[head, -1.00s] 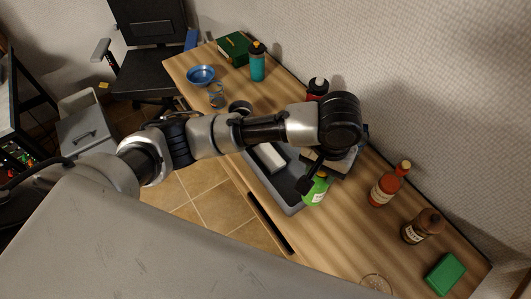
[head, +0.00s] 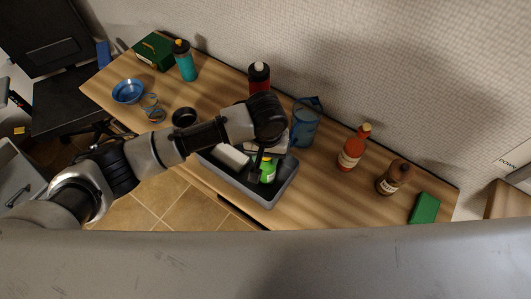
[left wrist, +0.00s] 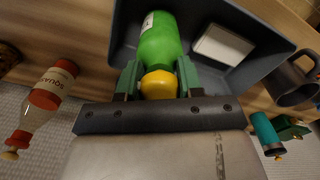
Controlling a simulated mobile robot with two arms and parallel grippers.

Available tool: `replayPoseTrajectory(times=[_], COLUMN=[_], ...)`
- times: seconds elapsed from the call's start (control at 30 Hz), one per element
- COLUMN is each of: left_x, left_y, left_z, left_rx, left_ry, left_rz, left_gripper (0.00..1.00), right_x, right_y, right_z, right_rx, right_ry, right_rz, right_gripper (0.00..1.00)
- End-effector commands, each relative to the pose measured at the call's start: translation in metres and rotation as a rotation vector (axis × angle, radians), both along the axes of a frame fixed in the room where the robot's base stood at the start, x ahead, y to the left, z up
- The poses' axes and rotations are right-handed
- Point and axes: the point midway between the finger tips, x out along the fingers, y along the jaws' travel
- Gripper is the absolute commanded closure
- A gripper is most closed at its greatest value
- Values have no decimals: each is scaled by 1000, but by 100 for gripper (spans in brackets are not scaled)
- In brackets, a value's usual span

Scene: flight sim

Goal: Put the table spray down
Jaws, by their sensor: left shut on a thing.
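The table spray appears to be the green bottle (head: 267,173) with a yellow top. My left gripper (head: 257,174) is shut on it. In the left wrist view the two green fingers of the gripper (left wrist: 160,82) sit on either side of the yellow top, with the green body (left wrist: 160,42) beyond. In the head view the bottle is within the outline of a grey tray (head: 284,186) on the wooden table. I cannot tell whether its base touches the tray floor. My right gripper is not in view.
A white block (head: 231,156) lies in the tray. A blue pitcher (head: 304,128), an orange-red sauce bottle (head: 351,152), a brown bottle (head: 391,179) and a green block (head: 424,208) stand to the right. A black mug (head: 184,117) is left of the tray. Bare table lies right of the tray.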

Motion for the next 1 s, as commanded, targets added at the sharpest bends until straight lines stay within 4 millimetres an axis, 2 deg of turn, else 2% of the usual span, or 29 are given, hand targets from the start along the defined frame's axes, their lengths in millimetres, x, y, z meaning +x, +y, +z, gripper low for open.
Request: replayPoseTrajectory(times=[0.17,0.43,0.47,0.6,0.87,1.0], left_x=[0,0,0,0,0,0], left_y=[-1,0,0,0,0,0], left_z=[-8,-10,-10,-10,-10,-3], left_rx=[-1,-1,0,0,0,-1], left_ry=[-2,-2,-2,-2,-1,-1], left_rz=[-2,-1,-1,-1,-1,-1], left_gripper=[100,100,61,39,38,38], right_x=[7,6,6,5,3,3], right_y=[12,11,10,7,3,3], right_z=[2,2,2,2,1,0], right_rx=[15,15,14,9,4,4], right_ry=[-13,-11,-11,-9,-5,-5], right_rz=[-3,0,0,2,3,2], right_gripper=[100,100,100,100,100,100])
